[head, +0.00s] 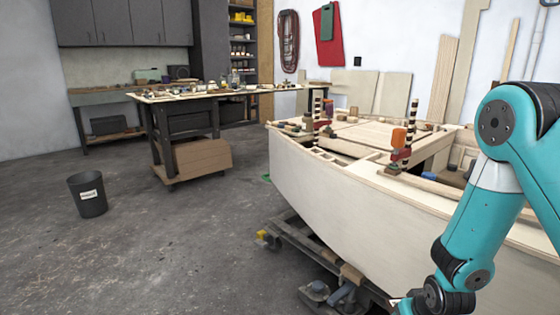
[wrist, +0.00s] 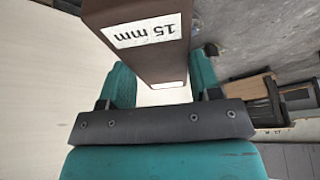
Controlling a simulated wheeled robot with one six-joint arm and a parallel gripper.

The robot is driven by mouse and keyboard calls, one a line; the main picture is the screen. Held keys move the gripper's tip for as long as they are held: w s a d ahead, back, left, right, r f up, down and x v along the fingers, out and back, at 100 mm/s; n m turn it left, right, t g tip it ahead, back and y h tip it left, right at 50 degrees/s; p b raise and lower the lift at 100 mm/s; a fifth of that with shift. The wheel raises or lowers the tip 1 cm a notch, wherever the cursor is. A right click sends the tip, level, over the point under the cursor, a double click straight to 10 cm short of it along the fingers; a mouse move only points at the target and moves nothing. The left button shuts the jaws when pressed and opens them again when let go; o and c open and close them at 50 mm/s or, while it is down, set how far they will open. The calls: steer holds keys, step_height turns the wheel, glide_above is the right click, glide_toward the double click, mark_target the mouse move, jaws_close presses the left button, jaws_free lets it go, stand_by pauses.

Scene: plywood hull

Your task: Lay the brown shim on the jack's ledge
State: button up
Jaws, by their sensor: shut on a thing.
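The brown shim (wrist: 170,66) is a dark brown block with a white "15 mm" label, upside down in the wrist view. My gripper (wrist: 162,80) is shut on it, with a teal finger on each side. Part of the shim runs out of the top of the wrist view. In the head view my arm reaches down at the right, and the gripper and shim are out of frame below. A grey metal device (head: 325,293) low beside the hull may be the jack; I cannot make out its ledge.
The pale plywood hull (head: 340,195) rests on a dark cradle (head: 295,245) close to my arm. A dark bin (head: 88,195) and a workbench (head: 185,110) stand left. The floor at front left is clear.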

steer(key=w+r+p+v, duration=0.1)
steer(key=w+p+v, duration=0.1)
steer(key=p+v, duration=1.3)
steer(key=shift+r, duration=0.85)
steer(key=shift+a, duration=0.15)
